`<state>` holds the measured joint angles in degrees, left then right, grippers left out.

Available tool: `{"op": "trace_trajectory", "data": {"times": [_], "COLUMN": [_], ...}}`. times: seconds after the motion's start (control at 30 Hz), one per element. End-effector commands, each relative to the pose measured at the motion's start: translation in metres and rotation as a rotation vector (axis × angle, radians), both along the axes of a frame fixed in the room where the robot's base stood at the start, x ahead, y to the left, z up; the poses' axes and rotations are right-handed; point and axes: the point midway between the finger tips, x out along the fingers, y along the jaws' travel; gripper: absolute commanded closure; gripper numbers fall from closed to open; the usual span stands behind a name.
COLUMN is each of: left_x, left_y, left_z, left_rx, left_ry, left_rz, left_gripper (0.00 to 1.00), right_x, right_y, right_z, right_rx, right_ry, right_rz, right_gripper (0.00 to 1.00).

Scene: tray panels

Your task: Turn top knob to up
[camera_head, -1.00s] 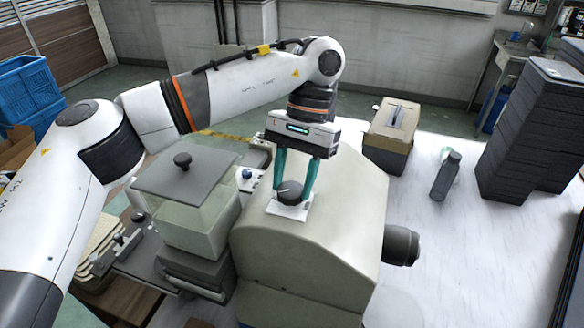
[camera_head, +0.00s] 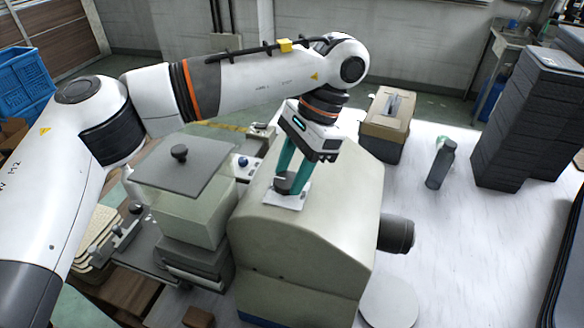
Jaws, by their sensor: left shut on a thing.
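The top knob (camera_head: 287,184) is a dark round knob on a small white plate (camera_head: 284,202) on top of the beige machine (camera_head: 310,243). My left gripper (camera_head: 293,182) reaches down from above, and its two teal fingers are closed around the knob. The fingers hide part of the knob, so I cannot tell which way its pointer faces. The gripper body is tilted and turned relative to the plate. My right gripper is not in view.
A clear box with a grey lid (camera_head: 186,165) and black handle stands left of the machine. A dark cylinder (camera_head: 396,234) sticks out at the machine's right. A tan box (camera_head: 387,122), a dark bottle (camera_head: 441,165) and stacked black crates (camera_head: 527,118) stand to the right.

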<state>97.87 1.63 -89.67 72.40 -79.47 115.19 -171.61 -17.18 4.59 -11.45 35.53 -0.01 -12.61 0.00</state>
Motion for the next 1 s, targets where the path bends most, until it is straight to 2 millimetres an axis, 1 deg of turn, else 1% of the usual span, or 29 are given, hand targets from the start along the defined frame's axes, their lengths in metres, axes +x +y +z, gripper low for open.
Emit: {"op": "trace_trajectory", "data": {"times": [0.43,0.47,0.5,0.57,0.87,1.0], "left_x": [-0.001,-0.001,-0.001,-0.001,-0.001,-0.009], "left_y": [-0.001,-0.001,-0.001,-0.001,-0.001,-0.007], "left_z": [-0.001,-0.001,-0.001,-0.001,0.001,0.014], "left_rx": [-0.001,-0.001,-0.001,0.000,0.000,-0.001], "left_ry": [0.001,0.001,0.001,0.001,0.001,-0.001], "left_rz": [-0.011,-0.011,-0.011,-0.010,-0.009,-0.009], "left_gripper": [0.80,0.52,0.46,0.36,0.36,0.36], "right_x": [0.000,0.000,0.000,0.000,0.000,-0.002], "right_y": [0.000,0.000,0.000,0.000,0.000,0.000], "right_z": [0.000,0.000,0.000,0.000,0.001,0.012], "right_rx": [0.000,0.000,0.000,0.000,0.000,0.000], "right_ry": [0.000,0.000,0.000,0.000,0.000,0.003], "right_rz": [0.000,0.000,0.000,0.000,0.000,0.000], "right_gripper": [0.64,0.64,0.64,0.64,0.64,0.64]}}
